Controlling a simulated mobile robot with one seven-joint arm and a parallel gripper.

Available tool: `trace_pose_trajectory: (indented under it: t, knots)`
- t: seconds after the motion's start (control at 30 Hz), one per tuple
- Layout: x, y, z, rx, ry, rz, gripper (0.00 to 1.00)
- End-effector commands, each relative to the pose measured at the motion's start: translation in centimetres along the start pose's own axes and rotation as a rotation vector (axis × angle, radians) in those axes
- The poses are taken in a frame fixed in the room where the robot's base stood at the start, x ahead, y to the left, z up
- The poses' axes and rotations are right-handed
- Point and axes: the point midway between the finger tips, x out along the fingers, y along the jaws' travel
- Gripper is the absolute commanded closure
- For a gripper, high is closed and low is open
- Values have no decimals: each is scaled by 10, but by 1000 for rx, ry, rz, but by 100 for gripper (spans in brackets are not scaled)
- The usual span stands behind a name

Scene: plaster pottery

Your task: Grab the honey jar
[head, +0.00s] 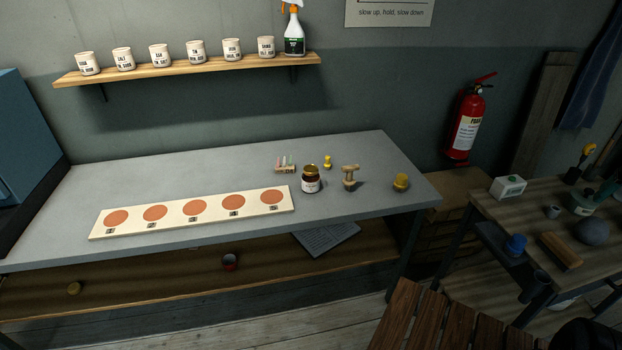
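The honey jar (310,180) looks like a small dark brown jar with a pale label and a yellowish-brown lid. It stands upright on the grey workbench (220,165), just right of the board with orange discs. Nothing covers it in the head view. My gripper is not clearly seen in this view; a dark shape at the bottom right corner is too cut off to tell.
Near the jar are a small rack (285,169), a yellow piece (327,162), a wooden stand (350,177) and a yellow-topped item (401,182). The disc board (283,208) lies to the left. A slatted wooden surface (425,325) is in front at right.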

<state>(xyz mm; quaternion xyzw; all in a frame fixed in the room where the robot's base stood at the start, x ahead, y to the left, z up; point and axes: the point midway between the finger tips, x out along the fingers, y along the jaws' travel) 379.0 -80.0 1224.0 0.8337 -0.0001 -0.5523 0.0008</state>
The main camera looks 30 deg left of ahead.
Motion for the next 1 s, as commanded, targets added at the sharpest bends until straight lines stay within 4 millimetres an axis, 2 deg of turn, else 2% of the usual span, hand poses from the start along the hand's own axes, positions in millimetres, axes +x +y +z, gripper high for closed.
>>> trace_pose_trajectory:
  t: [0.07, 0.33, 0.47, 0.57, 0.77, 1.0]
  knots:
    - [0, 0, 0, 0, 0, 0, 12]
    - [0, 0, -1, -1, 0, 0, 12]
    - [-2, -5, -12, -25, -7, -7, 12]
    - [-4, -15, -32, -66, -20, -19, 12]
    - [-4, -48, -86, -178, -54, -48, 12]
    - [4, -103, -145, -317, -92, -83, 12]
